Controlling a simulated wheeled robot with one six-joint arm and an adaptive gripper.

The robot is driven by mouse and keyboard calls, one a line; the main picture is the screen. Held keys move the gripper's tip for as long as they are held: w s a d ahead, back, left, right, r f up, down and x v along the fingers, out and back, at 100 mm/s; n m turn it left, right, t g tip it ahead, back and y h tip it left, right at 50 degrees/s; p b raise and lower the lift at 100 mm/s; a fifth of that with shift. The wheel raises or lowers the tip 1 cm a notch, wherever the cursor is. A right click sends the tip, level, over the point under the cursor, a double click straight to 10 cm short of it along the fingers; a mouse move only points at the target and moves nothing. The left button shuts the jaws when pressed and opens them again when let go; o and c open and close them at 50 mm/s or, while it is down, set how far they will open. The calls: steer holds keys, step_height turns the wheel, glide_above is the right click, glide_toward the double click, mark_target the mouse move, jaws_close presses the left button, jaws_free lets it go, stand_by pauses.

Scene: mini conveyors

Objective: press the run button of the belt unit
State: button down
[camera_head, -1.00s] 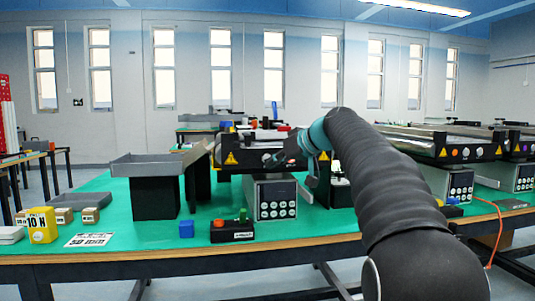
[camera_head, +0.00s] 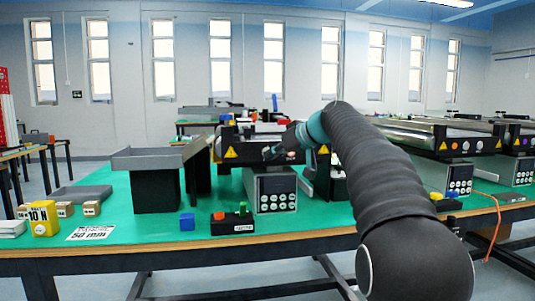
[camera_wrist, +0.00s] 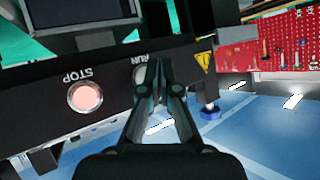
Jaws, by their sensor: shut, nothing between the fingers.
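The belt unit (camera_head: 240,153) stands on the green table, with a dark front panel. In the wrist view its panel carries a red-lit button (camera_wrist: 85,97) marked STOP, and a pale round run button (camera_wrist: 140,76) beside the word RUN. Both labels appear upside down. In the head view my gripper (camera_head: 276,150) is small and dark against the panel.
Below the panel is a grey control box (camera_head: 276,186). A grey tray stand (camera_head: 157,185) is to the left. Another belt unit (camera_head: 440,145) stands right.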

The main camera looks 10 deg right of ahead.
steer(key=shift+w, duration=0.1)
stand_by(0.7)
steer(key=shift+w, duration=0.35)
steer(key=shift+w, duration=0.4)
stand_by(0.7)
steer(key=shift+s, duration=0.2)
steer(key=shift+s+b, duration=0.6)
steer(key=shift+b, duration=0.05)
steer(key=shift+s+b, duration=1.7)
steer(key=shift+s, duration=0.85)
